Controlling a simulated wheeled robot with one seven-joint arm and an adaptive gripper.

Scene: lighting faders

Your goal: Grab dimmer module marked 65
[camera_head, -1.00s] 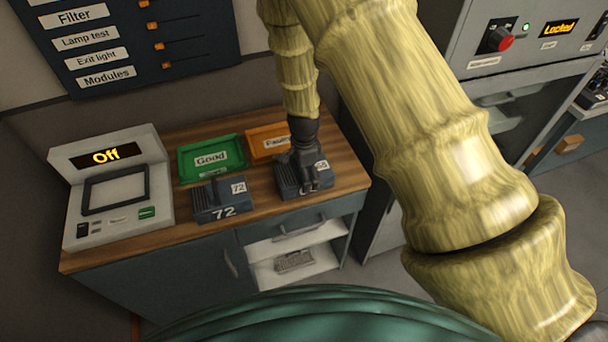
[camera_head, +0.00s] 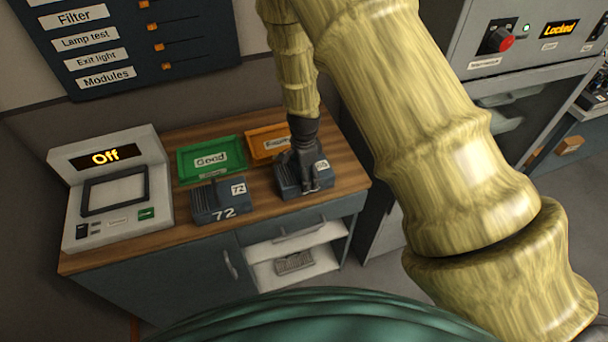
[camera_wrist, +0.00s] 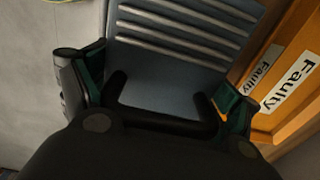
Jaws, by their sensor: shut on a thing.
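The dimmer module at the right (camera_head: 289,186) is a dark blue-grey box on the wooden counter. Its white label is partly hidden by my gripper; I make out a 5 at its end. My gripper (camera_head: 309,180) comes down on it from above and is shut on it. In the wrist view my gripper's fingers (camera_wrist: 160,95) sit on either side of the module's ribbed grey body (camera_wrist: 175,50). I cannot tell whether the module is lifted off the counter. A second module, marked 72 (camera_head: 217,203), stands to the left.
A green tray marked Good (camera_head: 181,165) and an orange tray marked Faulty (camera_head: 253,148) lie behind the modules. A tester with an Off display (camera_head: 117,190) stands at the left end. An open shelf (camera_head: 262,277) is below the counter.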

